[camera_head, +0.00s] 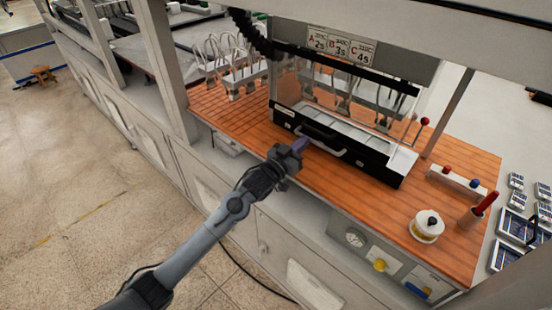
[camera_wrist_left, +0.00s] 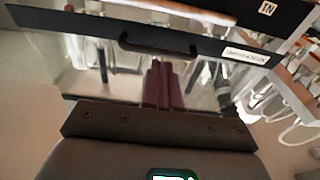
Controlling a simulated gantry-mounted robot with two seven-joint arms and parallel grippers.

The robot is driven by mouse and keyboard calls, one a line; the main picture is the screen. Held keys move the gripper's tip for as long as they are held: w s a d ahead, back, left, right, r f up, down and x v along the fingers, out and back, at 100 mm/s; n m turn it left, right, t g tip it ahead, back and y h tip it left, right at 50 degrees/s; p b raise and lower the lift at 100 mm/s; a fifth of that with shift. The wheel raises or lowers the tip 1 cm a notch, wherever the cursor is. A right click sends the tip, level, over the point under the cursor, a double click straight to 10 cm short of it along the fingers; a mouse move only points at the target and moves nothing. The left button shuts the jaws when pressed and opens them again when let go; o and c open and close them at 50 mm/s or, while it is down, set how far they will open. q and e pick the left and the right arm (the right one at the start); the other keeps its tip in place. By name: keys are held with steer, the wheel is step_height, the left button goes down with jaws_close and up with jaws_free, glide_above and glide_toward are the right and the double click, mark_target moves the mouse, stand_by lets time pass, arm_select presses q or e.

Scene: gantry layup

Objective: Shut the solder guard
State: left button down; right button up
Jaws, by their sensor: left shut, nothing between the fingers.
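The solder guard's black bar (camera_head: 355,153) runs along the front of the solder station and has a dark handle (camera_head: 319,131) and a white label near its left end. The bar (camera_wrist_left: 90,37) and handle (camera_wrist_left: 160,48) cross the upper left wrist view, with a clear panel (camera_wrist_left: 105,75) beside the bar. I cannot tell how far the guard stands open. My left gripper (camera_head: 300,145) is shut and empty, just in front of the bar, left of and below the handle. Its purple fingers (camera_wrist_left: 163,84) point toward the handle; contact is not clear. My right gripper is not in view.
Racks with white hooks (camera_head: 240,75) stand left of the station. A red-knobbed lever (camera_head: 424,122), a white spool (camera_head: 427,227) and a red-handled tool (camera_head: 485,204) are at the right. The orange bench top (camera_head: 350,185) is clear along the front.

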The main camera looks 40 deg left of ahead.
arm_select(q)
steer(key=s+a+f+m+b, duration=0.1)
steer(key=s+m+b, duration=0.1)
steer(key=s+m, duration=0.8)
steer(key=w+d+r+m+p, duration=0.1)
steer(key=w+m+p, duration=0.2)
steer(key=w+m, duration=0.5)
steer(key=w, duration=0.5)
steer(key=shift+w+d+r, duration=0.15)
steer(key=shift+w+d, duration=0.15)
stand_by(0.3)
